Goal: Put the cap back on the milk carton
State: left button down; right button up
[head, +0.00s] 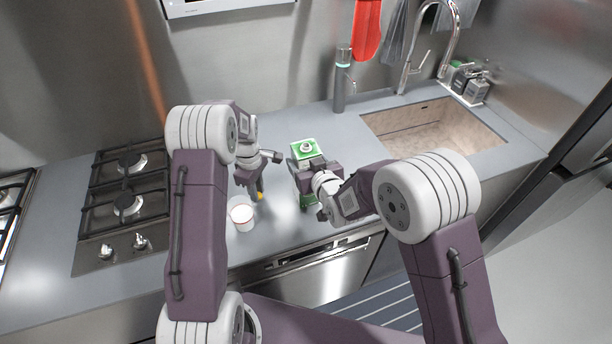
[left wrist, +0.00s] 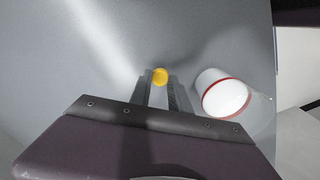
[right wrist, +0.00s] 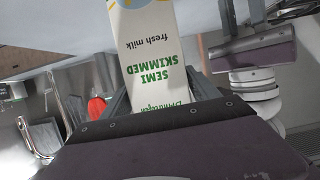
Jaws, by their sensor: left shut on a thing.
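The milk carton (head: 304,150) stands on the counter with its green top and pale spout facing up, no cap on the spout. My right gripper (head: 308,178) is around its body; in the right wrist view the fingers lie against both sides of the white carton (right wrist: 153,60) with green lettering. The yellow cap (head: 260,196) is between the fingertips of my left gripper (head: 258,190), which is shut on it left of the carton, low over the counter. The cap shows clearly in the left wrist view (left wrist: 160,76).
A white cup with a red rim (head: 242,216) is close to my left gripper; it also shows in the left wrist view (left wrist: 224,94). A gas hob (head: 125,205) is at the left, a sink (head: 435,130) at the right. A grey bottle (head: 340,88) stands behind.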

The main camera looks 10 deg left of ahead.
aim_at(309, 151)
grip_shut()
jog(key=shift+r, duration=0.1)
pick_arm(q)
jog(key=shift+f, duration=0.15)
pick_arm(e)
jog(key=shift+r, duration=0.7)
pick_arm(q)
jog(key=shift+f+b, duration=0.2)
jog(key=shift+b, duration=0.2)
pick_arm(e)
jog(key=r, duration=0.2)
jog(key=shift+d+r, duration=0.2)
jog(key=shift+r, duration=0.2)
pick_arm(q)
jog(key=shift+f+b, duration=0.35)
jog(key=shift+f, duration=0.05)
jog(key=shift+r, duration=0.25)
pick_arm(e)
jog(key=d+r, duration=0.6)
jog(key=d, duration=0.5)
jog(key=shift+s+r, duration=0.3)
jog(key=shift+s, duration=0.15)
jog(key=shift+d, duration=0.1)
